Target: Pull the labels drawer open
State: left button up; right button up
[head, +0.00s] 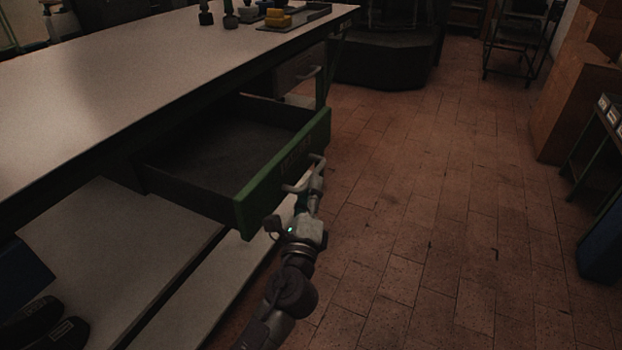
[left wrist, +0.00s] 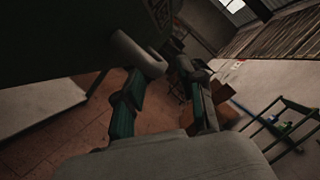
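A drawer with a green front (head: 262,190) stands pulled out from under the workbench, and its dark inside looks empty. Faint lettering on the front is too dim to read. A pale bar handle (head: 291,188) sticks out from the front; it also shows in the left wrist view (left wrist: 138,52). My left gripper (head: 314,178) is at the handle, outside the drawer front. In the left wrist view its two fingers (left wrist: 160,78) stand apart, with the handle's bent end by the left fingertip and a gap to the right finger. My right gripper is not in view.
The workbench (head: 90,85) has a pale top with small dark and yellow items (head: 278,18) at its far end. Another drawer (head: 298,72) with a handle sits farther along. A lower shelf (head: 120,235) lies below. The tiled floor (head: 430,200) to the right is clear.

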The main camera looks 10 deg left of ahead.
pick_arm(q)
jog(key=v, duration=0.8)
jog(key=shift+s, duration=0.2)
jog(key=s+a+f+n+g+y, duration=0.25)
jog(key=a+f+n+g, duration=0.35)
jog(key=f, duration=0.4)
jog(key=s+a+f+n+g+y, duration=0.2)
jog(key=s+a+f+n+g, duration=0.15)
jog(key=a+f+n, duration=0.4)
jog(key=s+f+n+g+h+p, duration=0.4)
jog(key=s+f+n+g+p, duration=0.5)
jog(key=s+f, duration=1.2)
jog(key=s+a+f+p, duration=0.1)
jog(key=s+f+p, duration=0.1)
jog(key=s+p, duration=0.3)
jog(key=s+a+f+p, duration=0.2)
jog(key=s+p, duration=0.3)
jog(key=s, duration=0.6)
jog(key=shift+a+g, duration=0.3)
jog(key=shift+g, duration=0.15)
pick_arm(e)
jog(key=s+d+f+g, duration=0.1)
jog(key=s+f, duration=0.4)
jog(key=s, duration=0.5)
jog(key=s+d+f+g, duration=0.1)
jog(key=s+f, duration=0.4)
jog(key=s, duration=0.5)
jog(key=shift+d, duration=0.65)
